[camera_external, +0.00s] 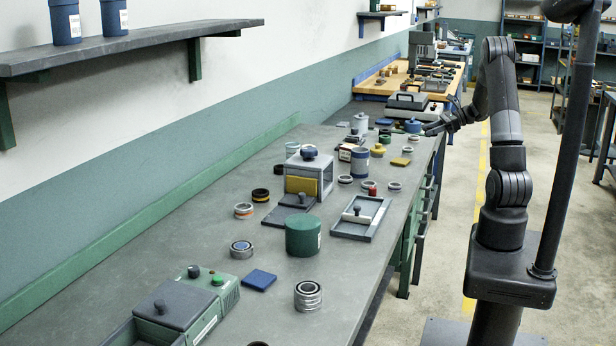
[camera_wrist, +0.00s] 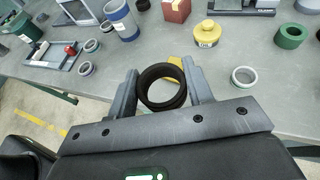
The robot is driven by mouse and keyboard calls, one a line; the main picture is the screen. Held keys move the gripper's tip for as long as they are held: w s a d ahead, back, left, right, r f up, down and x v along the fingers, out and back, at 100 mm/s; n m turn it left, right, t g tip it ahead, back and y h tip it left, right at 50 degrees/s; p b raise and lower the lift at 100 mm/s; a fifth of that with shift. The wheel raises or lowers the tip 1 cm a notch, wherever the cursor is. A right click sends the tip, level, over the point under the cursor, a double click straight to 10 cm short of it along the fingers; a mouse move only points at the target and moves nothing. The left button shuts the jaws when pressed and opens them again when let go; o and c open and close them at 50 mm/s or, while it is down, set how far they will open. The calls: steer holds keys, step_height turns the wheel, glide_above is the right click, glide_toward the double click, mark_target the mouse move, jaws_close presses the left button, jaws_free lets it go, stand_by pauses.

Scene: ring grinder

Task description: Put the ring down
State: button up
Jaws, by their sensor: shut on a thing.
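A black ring (camera_wrist: 162,87) sits between the two fingers of my gripper (camera_wrist: 162,88) in the wrist view. The fingers are shut on its left and right sides. Its round opening faces the camera, and part of a yellow pad (camera_wrist: 175,64) shows behind it. In the external view my gripper (camera_external: 433,130) is at the right edge of the grey workbench (camera_external: 190,205), toward its far part. The ring cannot be made out there. I cannot tell how far above the bench top the ring is.
A pale ring (camera_wrist: 243,76) lies right of my gripper in the wrist view. A yellow round container (camera_wrist: 207,33), a blue cylinder (camera_wrist: 122,22), a green ring (camera_wrist: 290,36) and a tray (camera_wrist: 60,55) stand around. Bare bench top lies between them. The bench edge and floor are close.

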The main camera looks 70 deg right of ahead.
glide_above(400, 161)
steer(key=f, duration=0.6)
steer(key=shift+d+f, duration=0.25)
steer(key=shift+f, duration=2.2)
steer(key=o, duration=1)
steer(key=shift+f, duration=0.15)
steer(key=shift+o, duration=0.2)
